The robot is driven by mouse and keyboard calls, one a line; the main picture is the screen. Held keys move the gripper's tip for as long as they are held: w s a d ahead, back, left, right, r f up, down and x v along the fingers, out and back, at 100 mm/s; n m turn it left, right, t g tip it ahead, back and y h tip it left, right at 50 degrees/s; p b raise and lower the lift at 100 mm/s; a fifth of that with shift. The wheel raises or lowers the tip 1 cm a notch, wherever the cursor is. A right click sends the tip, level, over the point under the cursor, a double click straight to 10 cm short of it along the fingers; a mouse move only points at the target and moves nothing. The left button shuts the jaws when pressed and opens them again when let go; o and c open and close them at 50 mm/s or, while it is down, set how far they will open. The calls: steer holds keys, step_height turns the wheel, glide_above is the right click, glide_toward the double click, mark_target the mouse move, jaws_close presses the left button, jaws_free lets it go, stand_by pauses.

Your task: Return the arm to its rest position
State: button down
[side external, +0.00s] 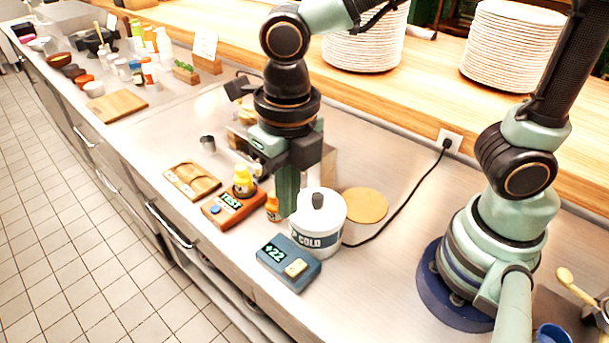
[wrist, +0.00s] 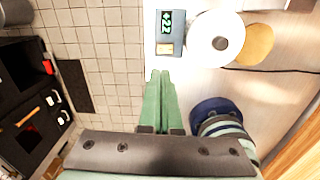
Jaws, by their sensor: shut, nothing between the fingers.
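My gripper (side external: 288,190) points down above the steel counter, just behind and left of the white COLD tub in the side view. Its green fingers are together with nothing between them. In the wrist view my gripper (wrist: 160,74) shows the two fingers side by side, over the counter's front edge in that picture. My arm is stretched out from its round base, which stands at the right of the side view. The fingertips are partly hidden by the tub in the side view.
The COLD tub (side external: 317,225), a blue display box (side external: 289,262) reading +22, and an orange scale (side external: 233,207) with a yellow bottle (side external: 243,181) stand near my gripper. A round tan board (side external: 364,205) lies behind the tub. Plate stacks (side external: 365,40) stand on the wooden shelf.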

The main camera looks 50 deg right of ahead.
steer(key=w+d+r+m+t, duration=0.1)
steer(key=d+r+m, duration=0.1)
steer(key=d+m, duration=0.4)
steer(key=w+d+r+m+t, duration=0.1)
steer(key=d+m, duration=0.6)
steer(key=m, duration=1)
steer(key=w+d+r+m+t, duration=0.2)
steer(key=d+m, duration=0.4)
steer(key=m, duration=0.6)
steer(key=shift+d+r+t, duration=0.15)
steer(key=shift+r+t, duration=0.45)
steer(key=shift+r, duration=0.2)
